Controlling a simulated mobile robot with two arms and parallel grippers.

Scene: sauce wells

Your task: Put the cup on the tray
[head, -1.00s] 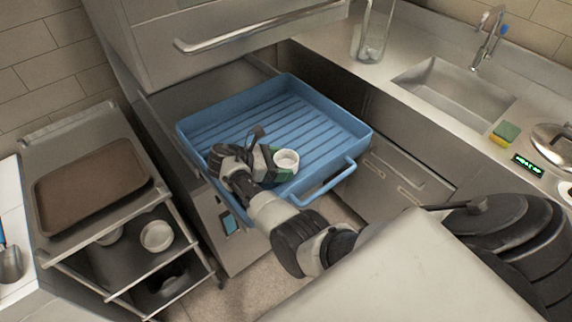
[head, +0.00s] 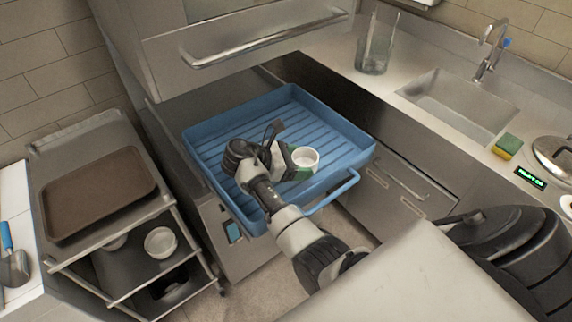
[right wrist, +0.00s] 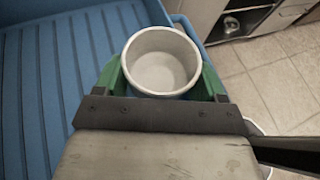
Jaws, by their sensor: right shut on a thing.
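A small white cup (head: 305,157) is in the green-tipped fingers of my right gripper (head: 296,168). In the right wrist view the cup (right wrist: 161,62) is upright and empty, with a green finger on each side of it. My right gripper (right wrist: 162,85) is shut on it. In the head view the cup appears over the ribbed blue tray (head: 330,125), near its right front side; its exact height cannot be told. A brown tray (head: 98,192) lies bare on top of the metal cart at the left. My left gripper is not in view.
The metal cart (head: 62,258) has white cups (head: 160,242) on a lower shelf. A cabinet with a bar handle (head: 265,42) overhangs the back of the blue tray. A counter with a sink (head: 455,100), glass jar (head: 374,55) and sponge (head: 507,146) is at the right.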

